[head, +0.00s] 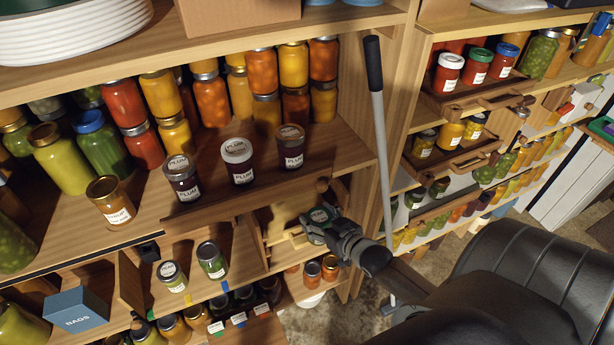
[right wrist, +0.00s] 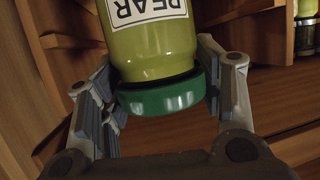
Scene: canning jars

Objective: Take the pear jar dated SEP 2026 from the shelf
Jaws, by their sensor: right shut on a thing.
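A pear jar (right wrist: 150,52) with yellow-green contents, a green lid and a white label reading PEAR is between the fingers of my right gripper (right wrist: 163,88), shut on it near the lid end. The label appears upside down in the right wrist view and its date is out of the picture. In the head view my right gripper (head: 322,229) is at a small compartment of the lower shelf, with the jar (head: 319,214) mostly hidden; its round top shows. My left gripper is not in view.
Three PLUM jars (head: 237,160) stand on a wooden ledge above the gripper. Two labelled jars (head: 211,260) stand left of the compartment. A grey pole (head: 380,150) leans upright just right of my gripper. Wooden walls (right wrist: 50,60) are close around the jar.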

